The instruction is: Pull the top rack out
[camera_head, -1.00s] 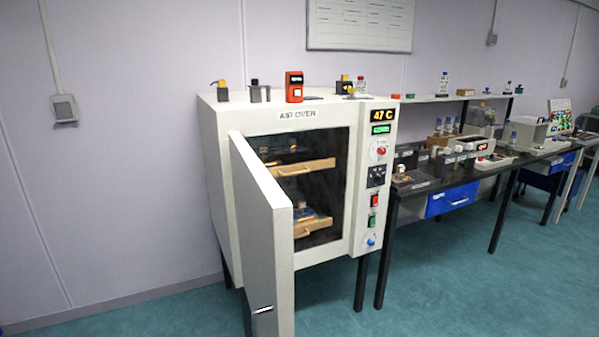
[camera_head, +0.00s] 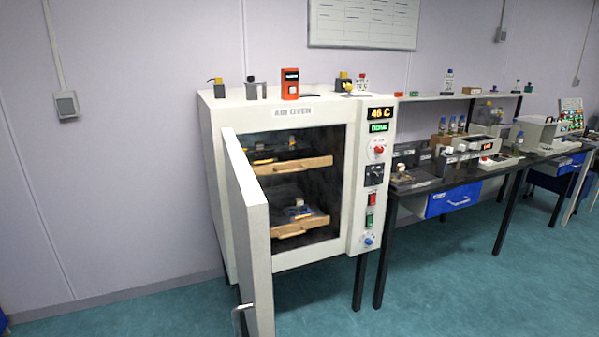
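The air oven (camera_head: 278,113) is a white cabinet on dark legs against the wall. Its door (camera_head: 250,235) stands open toward me, swung out at the left, with a handle (camera_head: 240,312) low on it. The top rack (camera_head: 293,165) is a shelf with a wooden front bar, inside the chamber, with small items on it. The lower rack (camera_head: 300,228) sits below it with a small item on it. The door hides the left ends of both racks. Neither of my grippers is in view.
Several small tools and a red device (camera_head: 290,84) stand on the oven top. The control panel (camera_head: 375,180) reads 46 C. A dark bench (camera_head: 430,186) with instruments and a blue drawer (camera_head: 450,199) runs to the right. The teal floor (camera_head: 440,285) in front is clear.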

